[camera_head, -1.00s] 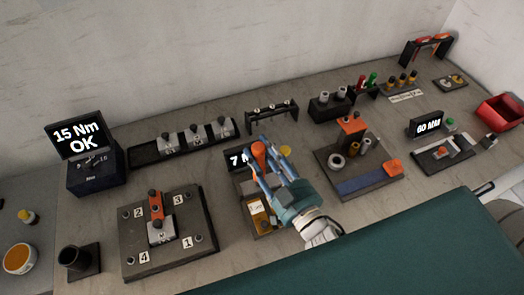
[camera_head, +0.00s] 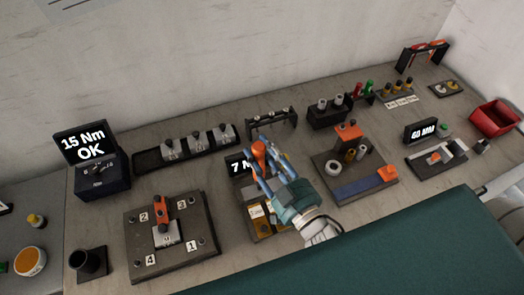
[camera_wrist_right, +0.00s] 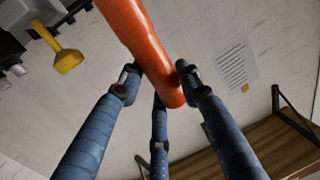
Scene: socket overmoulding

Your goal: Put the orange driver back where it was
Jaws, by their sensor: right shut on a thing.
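The orange driver (camera_head: 259,150) stands up between the blue fingers of my right gripper (camera_head: 268,172), in front of the back rack. In the right wrist view the orange driver (camera_wrist_right: 148,50) is a thick orange cylinder. The three blue fingers of my right gripper (camera_wrist_right: 158,95) are closed around its near end. The driver's far end runs out of the top of that view. In the head view the gripper hides part of the driver and of the station with a "7" display (camera_head: 238,167). My left gripper is not in view.
A black cup holder (camera_head: 90,262) stands front left, beside the numbered fixture plate (camera_head: 138,248). Behind are a "15 Nm OK" screen (camera_head: 88,146) and a tray of sockets (camera_head: 147,163). A black rack (camera_head: 272,119) stands behind the gripper. A fixture board (camera_head: 362,188) lies to its right.

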